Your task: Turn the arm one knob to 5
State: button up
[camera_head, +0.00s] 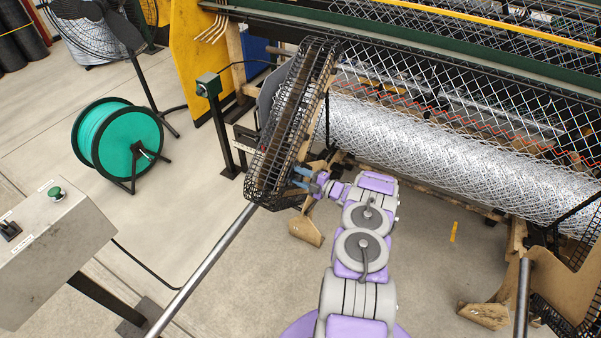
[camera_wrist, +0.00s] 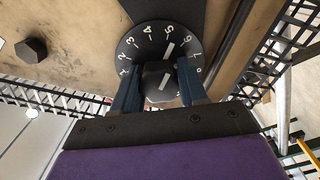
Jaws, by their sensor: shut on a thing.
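In the wrist view a round black dial plate (camera_wrist: 133,57) with white numerals is fixed to a tan wooden panel. A dark knob (camera_wrist: 158,90) with a white line stands at its middle. The white line points up and slightly right, toward the upper numerals near the 5; the exact reading is hard to tell. My gripper (camera_wrist: 159,92) has one blue finger on each side of the knob and is shut on it. In the head view my gripper (camera_head: 307,179) is at the machine's left end, beside the black mesh guard; the knob is hidden there.
A black mesh guard (camera_head: 265,165) rises beside my gripper. The wire mesh roll (camera_head: 440,155) lies to the right. A metal rail (camera_head: 205,270) runs at lower left. A hex bolt (camera_wrist: 31,50) sticks out left of the dial. A green reel (camera_head: 105,135) stands farther left.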

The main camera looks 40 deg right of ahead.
jog(key=shift+a+r+n+p, duration=0.1)
jog(key=shift+n+p, duration=0.8)
jog(key=shift+p, duration=0.1)
jog(key=shift+n+p, duration=0.3)
jog(key=shift+s+f, duration=0.1)
jog(key=shift+f, duration=0.15)
jog(key=o, duration=1)
jog(key=shift+a, duration=0.1)
jog(key=p+v, duration=0.1)
jog(key=v, duration=1.6)
jog(key=shift+s, duration=0.15)
